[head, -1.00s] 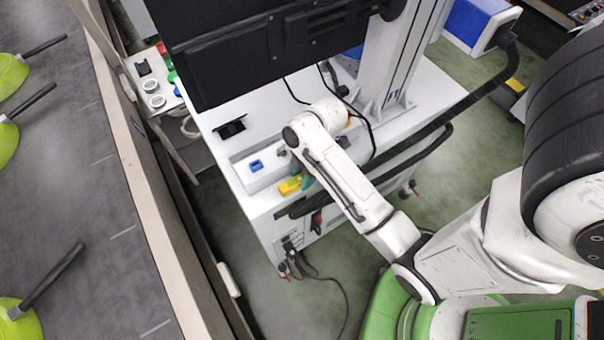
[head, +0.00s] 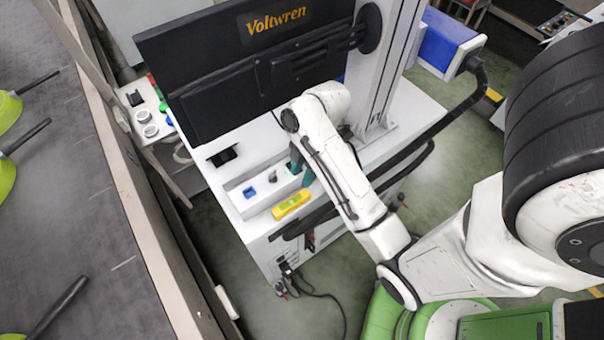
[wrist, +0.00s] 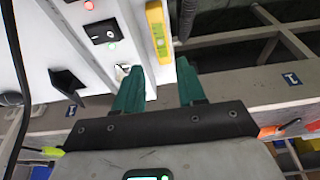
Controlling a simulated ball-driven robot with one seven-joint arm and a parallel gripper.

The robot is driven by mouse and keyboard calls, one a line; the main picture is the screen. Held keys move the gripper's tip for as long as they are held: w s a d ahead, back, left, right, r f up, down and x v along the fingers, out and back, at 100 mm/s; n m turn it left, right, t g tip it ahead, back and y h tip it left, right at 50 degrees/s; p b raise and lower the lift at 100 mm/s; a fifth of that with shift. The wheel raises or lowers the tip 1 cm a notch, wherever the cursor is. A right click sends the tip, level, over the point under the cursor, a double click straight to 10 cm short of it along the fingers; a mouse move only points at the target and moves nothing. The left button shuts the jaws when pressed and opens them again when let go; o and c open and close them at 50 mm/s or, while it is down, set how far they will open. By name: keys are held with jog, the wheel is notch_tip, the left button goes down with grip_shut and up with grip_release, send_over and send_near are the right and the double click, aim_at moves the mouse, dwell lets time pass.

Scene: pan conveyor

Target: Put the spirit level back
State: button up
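The yellow spirit level (head: 291,204) lies at the front edge of the white cart top (head: 232,226) in the head view, beside the black handle rail. It also shows in the wrist view (wrist: 157,32), just beyond my fingertips. My gripper (wrist: 161,75) has two teal fingers standing apart with nothing held between them. The exact height of the fingers over the cart is hard to tell.
A black monitor (head: 260,75) hangs over the back of the cart. A black handle rail (head: 420,155) runs along the front. The conveyor (head: 75,215) with green pans is at left.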

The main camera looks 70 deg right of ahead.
jog(key=s+a+f+m+h, duration=0.1)
jog(key=s+a+m, duration=0.4)
jog(key=a+m, duration=0.7)
jog(key=shift+s+f+h, duration=0.15)
jog(key=shift+s+h, duration=0.2)
jog(key=shift+h, duration=0.55)
jog(key=shift+f, duration=0.1)
notch_tip(320, 180, down, 3)
jog(key=b, duration=0.3)
jog(key=shift+g, duration=0.3)
